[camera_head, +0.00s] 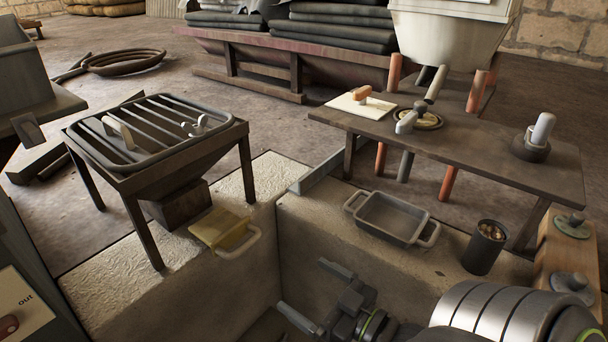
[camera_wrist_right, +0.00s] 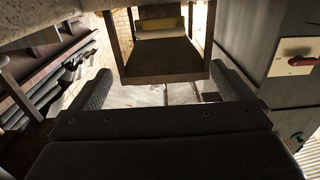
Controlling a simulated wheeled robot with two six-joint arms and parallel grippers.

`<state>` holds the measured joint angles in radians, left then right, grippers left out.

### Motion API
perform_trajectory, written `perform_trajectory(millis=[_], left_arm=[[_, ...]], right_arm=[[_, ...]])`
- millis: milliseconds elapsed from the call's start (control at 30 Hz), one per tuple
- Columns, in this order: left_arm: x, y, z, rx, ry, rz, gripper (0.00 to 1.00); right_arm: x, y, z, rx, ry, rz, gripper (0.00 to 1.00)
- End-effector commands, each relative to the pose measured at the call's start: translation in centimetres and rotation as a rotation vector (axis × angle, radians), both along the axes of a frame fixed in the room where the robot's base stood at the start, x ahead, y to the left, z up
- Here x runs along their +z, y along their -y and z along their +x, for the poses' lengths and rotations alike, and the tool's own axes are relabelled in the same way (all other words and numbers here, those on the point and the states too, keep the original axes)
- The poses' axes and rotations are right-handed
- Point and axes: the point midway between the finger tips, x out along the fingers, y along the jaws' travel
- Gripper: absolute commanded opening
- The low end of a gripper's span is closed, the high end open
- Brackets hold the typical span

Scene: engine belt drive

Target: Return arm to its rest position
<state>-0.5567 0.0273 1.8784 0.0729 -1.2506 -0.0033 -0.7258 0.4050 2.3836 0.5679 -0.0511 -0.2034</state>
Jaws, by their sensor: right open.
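My right arm comes in from the lower right of the head view. Its gripper (camera_head: 316,294) is low in front of the pale stone block (camera_head: 330,245), below the level of the block's top. The two dark fingers are spread apart with nothing between them. In the right wrist view the open fingers (camera_wrist_right: 165,92) frame empty space, with a brown boxy frame (camera_wrist_right: 165,62) beyond them. I cannot tell how far off that frame is. My left gripper is not in view.
A grey two-handled tray (camera_head: 393,218) and a dark cup (camera_head: 484,247) stand on the block. A yellow handled piece (camera_head: 222,229) lies at the left ledge. A slatted grate (camera_head: 150,130) on legs and a wooden bench (camera_head: 470,160) stand behind. A panel (camera_head: 25,300) is lower left.

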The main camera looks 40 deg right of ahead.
Motion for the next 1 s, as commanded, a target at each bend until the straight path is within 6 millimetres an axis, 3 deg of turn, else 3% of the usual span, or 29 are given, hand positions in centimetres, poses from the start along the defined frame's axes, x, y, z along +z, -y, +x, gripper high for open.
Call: perform_trajectory(millis=[267,367,467,667,800,1000], left_arm=[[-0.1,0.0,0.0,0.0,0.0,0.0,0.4],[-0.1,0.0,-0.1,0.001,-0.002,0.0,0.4],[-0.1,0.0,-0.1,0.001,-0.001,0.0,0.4],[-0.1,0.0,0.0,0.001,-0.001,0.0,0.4],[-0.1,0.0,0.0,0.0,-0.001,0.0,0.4],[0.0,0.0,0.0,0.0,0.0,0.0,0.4]], right_arm=[[-0.1,0.0,0.0,-0.001,-0.002,0.0,1.0],[-1.2,0.1,0.2,-0.006,-0.038,-0.004,1.0],[-4.5,0.3,0.4,-0.022,-0.148,-0.016,1.0],[-16.0,0.7,-1.0,-0.082,-0.556,-0.034,1.0],[-23.3,0.4,-3.9,-0.127,-0.859,-0.029,1.0],[-29.7,-0.9,-8.6,-0.173,-1.202,-0.011,1.0]])
